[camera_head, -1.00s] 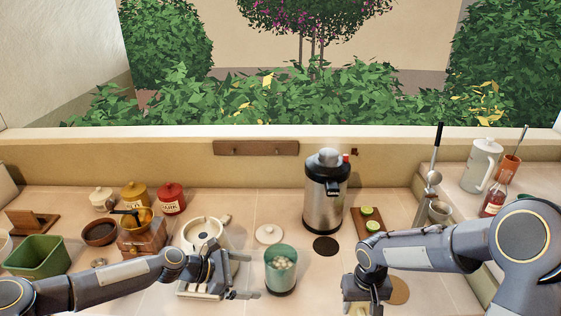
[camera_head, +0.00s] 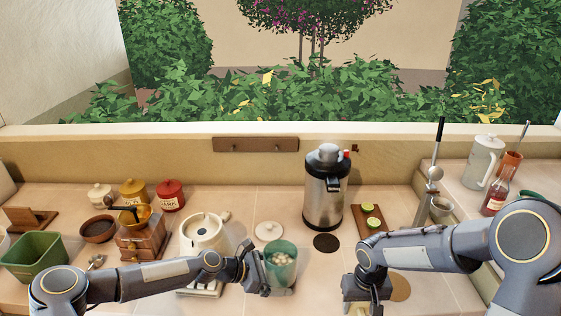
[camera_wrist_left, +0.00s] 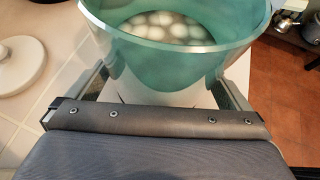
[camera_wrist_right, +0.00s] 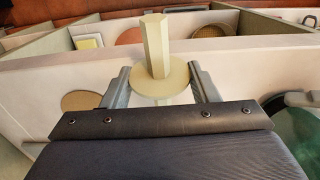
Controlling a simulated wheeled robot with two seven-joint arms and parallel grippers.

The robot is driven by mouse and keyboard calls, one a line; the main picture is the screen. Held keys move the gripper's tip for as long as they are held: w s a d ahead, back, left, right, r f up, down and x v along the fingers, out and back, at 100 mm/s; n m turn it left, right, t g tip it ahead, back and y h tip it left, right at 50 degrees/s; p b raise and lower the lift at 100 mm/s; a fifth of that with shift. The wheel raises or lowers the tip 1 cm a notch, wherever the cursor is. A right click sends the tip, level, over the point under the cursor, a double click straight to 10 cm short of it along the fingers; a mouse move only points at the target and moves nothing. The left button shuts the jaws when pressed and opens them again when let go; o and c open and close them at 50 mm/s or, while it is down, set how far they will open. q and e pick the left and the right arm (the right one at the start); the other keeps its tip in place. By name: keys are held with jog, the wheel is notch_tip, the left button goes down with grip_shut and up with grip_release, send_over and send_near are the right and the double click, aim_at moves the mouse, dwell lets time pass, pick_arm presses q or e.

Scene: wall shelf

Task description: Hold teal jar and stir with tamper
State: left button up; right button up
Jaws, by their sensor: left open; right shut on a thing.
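The teal jar (camera_head: 281,268), see-through and holding pale round pieces, stands upright on the counter in the head view. My left gripper (camera_head: 262,278) is open at the jar's left side. In the left wrist view its fingers (camera_wrist_left: 162,92) stand on either side of the jar (camera_wrist_left: 180,52), with no clear sign of grip. My right gripper (camera_wrist_right: 163,88) is shut on the tamper (camera_wrist_right: 155,45), a cream piece with a faceted handle above a round disc. In the head view the tamper is mostly hidden below the right gripper (camera_head: 366,300).
A white lid (camera_head: 268,231) lies behind the jar. A steel dispenser (camera_head: 325,190) and a board with lime halves (camera_head: 369,220) stand farther back. A white appliance (camera_head: 204,233) and a wooden grinder (camera_head: 143,238) are left. A raised ledge (camera_head: 462,200) bounds the right.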

pick_arm(q)
jog(key=shift+d, duration=0.1)
jog(key=c, duration=0.7)
jog(key=shift+o, duration=0.2)
dwell(0.6)
